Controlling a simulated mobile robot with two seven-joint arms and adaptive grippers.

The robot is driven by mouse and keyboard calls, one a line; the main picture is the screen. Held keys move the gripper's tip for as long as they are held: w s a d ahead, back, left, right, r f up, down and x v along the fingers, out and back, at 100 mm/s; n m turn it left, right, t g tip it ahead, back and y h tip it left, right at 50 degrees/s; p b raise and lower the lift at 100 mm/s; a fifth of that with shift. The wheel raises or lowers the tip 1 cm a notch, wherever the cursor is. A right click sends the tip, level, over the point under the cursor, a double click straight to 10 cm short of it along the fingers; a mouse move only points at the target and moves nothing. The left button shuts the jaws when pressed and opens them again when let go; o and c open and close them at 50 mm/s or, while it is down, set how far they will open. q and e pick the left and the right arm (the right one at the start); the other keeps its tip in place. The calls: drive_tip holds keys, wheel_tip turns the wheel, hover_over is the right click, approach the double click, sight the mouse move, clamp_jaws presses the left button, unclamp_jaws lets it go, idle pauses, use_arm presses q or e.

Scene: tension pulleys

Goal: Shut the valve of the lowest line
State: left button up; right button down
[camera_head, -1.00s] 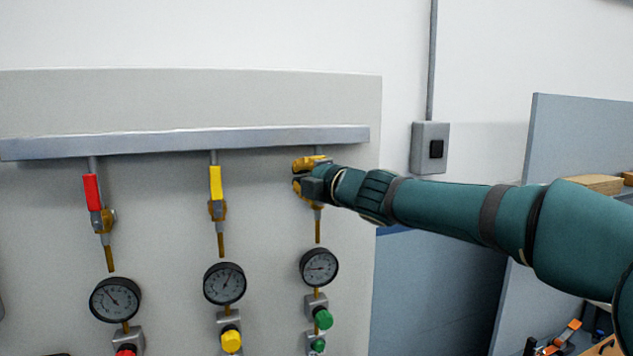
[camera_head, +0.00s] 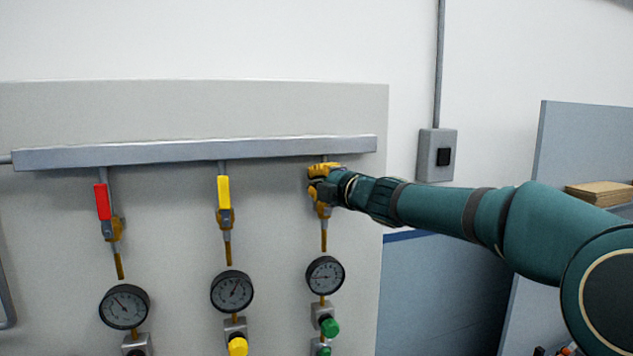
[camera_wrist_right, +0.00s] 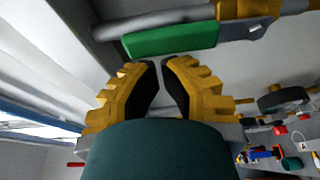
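My right gripper (camera_head: 313,182) is at the rightmost valve on the wall panel. It hides most of that valve in the head view. In the right wrist view its yellow-backed fingers (camera_wrist_right: 160,66) have black pads with tips almost together and nothing visibly between them. The green valve handle (camera_wrist_right: 172,39) lies across just beyond the fingertips, in line with its pipe; I cannot tell if they touch. The red handle (camera_head: 102,202) and yellow handle (camera_head: 223,191) point up along their pipes. Round gauges hang below: left (camera_head: 124,306), middle (camera_head: 232,291), right (camera_head: 325,275). My left gripper is not in view.
A grey horizontal rail (camera_head: 190,152) runs above the valves. A yellow knob (camera_head: 238,346) and green knob (camera_head: 330,327) sit below the gauges. A switch box (camera_head: 436,155) is right of the panel. Wall in front of the other two valves is clear.

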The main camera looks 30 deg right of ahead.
drive_tip(key=shift+d+r+m, duration=0.15)
drive_tip(key=shift+d+m, duration=0.25)
drive_tip(key=shift+m, duration=0.3)
drive_tip(key=s+d+f+m+t+h+b, duration=0.1)
drive_tip(key=d+f+m+h+b, duration=0.1)
drive_tip(key=m+b, duration=0.4)
drive_tip(key=s+d+f+m+t+h+b, duration=0.1)
drive_tip(key=d+m+b, duration=0.5)
drive_tip(key=m, duration=0.7)
drive_tip(key=shift+s+d+f+t+h+b, duration=0.3)
drive_tip(key=shift+d+f+t+h, duration=0.6)
drive_tip(key=shift+h, duration=0.8)
drive_tip(key=shift+w+a+f, duration=0.1)
drive_tip(key=shift+a+f, duration=0.05)
drive_tip(key=shift+a, duration=0.05)
